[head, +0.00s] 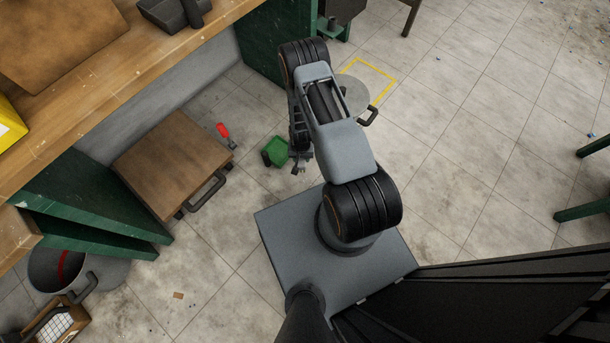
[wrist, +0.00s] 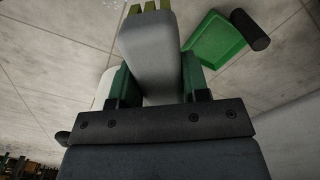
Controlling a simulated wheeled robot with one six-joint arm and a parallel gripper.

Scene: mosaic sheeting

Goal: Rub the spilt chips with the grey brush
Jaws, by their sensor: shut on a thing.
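My gripper (wrist: 157,76) is shut on the grey brush (wrist: 148,45), with its green-padded fingers on both sides of the grey block. Yellowish bristles show at the brush's far end, at the top of the wrist view. In the head view my gripper (head: 299,160) hangs below the arm beside a green dustpan (head: 275,151); the brush cannot be made out there. The dustpan also shows in the wrist view (wrist: 214,40), right of the brush and apart from it. I cannot clearly make out a pile of spilt chips; tiny coloured specks (head: 590,134) lie on the floor at far right.
A wooden-topped low platform (head: 170,160) and a red-handled tool (head: 223,130) lie left of the dustpan. A yellow floor outline (head: 384,66) and a grey round thing (head: 354,95) are behind my arm. A workbench (head: 130,60) borders the left. The tiled floor at right is mostly open.

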